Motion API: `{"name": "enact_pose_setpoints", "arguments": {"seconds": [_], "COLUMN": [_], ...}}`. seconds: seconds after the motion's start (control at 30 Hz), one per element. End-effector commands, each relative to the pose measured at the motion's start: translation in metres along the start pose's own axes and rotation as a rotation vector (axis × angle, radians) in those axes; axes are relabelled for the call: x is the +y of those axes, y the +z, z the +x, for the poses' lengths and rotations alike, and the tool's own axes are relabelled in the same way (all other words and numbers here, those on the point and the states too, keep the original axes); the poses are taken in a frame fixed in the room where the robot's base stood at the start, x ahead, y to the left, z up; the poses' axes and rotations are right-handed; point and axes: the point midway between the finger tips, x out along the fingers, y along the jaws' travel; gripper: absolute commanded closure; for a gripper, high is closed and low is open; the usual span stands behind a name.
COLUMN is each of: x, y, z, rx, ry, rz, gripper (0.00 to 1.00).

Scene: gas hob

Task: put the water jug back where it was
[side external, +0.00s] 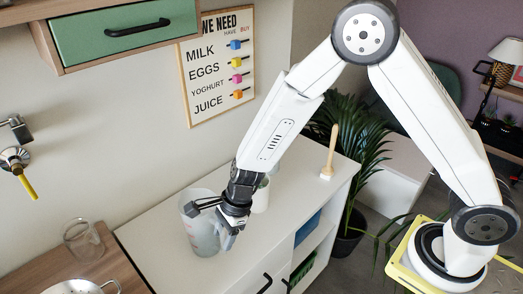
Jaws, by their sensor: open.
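The water jug (201,236) is a pale, translucent upright vessel on the white counter (153,247), below and left of the middle of the side external view. My gripper (208,222) is at the jug's right side, with its dark fingers spread and overlapping the jug in the picture. The fingers are open. I cannot tell whether a finger touches the jug. The gripper hides part of the jug's right side, and its handle is not clearly visible.
A white cylinder (261,196) stands close behind my gripper. A wooden-handled brush (330,155) stands near the counter's far right edge. A clear glass (83,241) and a metal pan or colander (82,287) are on the wooden surface at left. The counter between cylinder and brush is clear.

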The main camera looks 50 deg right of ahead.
Motion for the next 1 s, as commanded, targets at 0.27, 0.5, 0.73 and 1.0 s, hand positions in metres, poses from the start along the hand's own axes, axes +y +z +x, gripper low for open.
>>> {"name": "enact_pose_setpoints", "arguments": {"seconds": [0.27,0.5,0.73,1.0], "x": [-0.001,-0.001,-0.001,0.000], "y": [0.001,0.001,0.000,0.000], "z": [-0.020,-0.048,-0.077,-0.107], "rx": [-0.003,-0.003,-0.004,-0.003], "ry": [-0.002,-0.003,-0.003,-0.001], "rz": [0.000,0.001,0.001,0.002], "gripper": [0.46,0.46,0.46,0.46]}}
